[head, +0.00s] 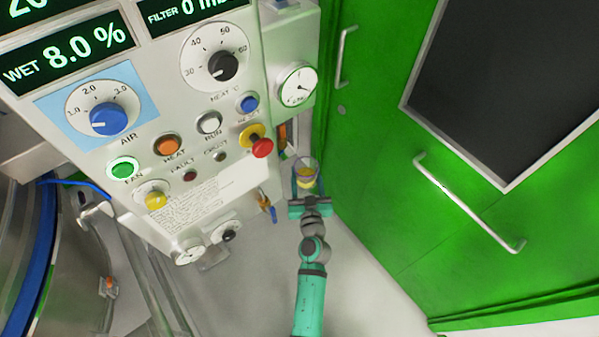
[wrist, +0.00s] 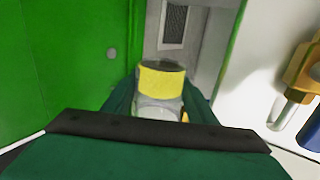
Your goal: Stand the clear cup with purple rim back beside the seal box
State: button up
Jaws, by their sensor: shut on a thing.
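The clear cup (head: 306,171) is in my gripper (head: 307,186), between the control panel and the green door in the head view. Its rim looks faintly purple, and yellow shows inside or around it. In the wrist view the cup (wrist: 161,82) shows a wide yellow band, a dark top and a pale clear part nearer me. My gripper's two teal fingers (wrist: 160,97) are shut on its sides. The cup is held clear of any surface that I can make out. I cannot pick out the seal box in either view.
The control panel (head: 190,205) with knobs and buttons stands close on the left. A red button (head: 262,148) and a brass valve with a blue handle (head: 267,204) stick out near my arm. The green door (head: 400,215) with long handles (head: 470,204) is on the right. Grey floor lies below.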

aim_at(303, 173)
jog(key=w+f, duration=0.1)
jog(key=w, duration=0.1)
jog(key=w+f, duration=0.2)
jog(key=shift+a+f, duration=0.2)
jog(key=shift+a, duration=0.2)
jog(key=shift+w+a+f, duration=0.2)
jog(key=shift+w+f, duration=1.25)
jog(key=shift+f, duration=1.8)
jog(key=shift+f, duration=0.15)
jog(key=o, duration=1.2)
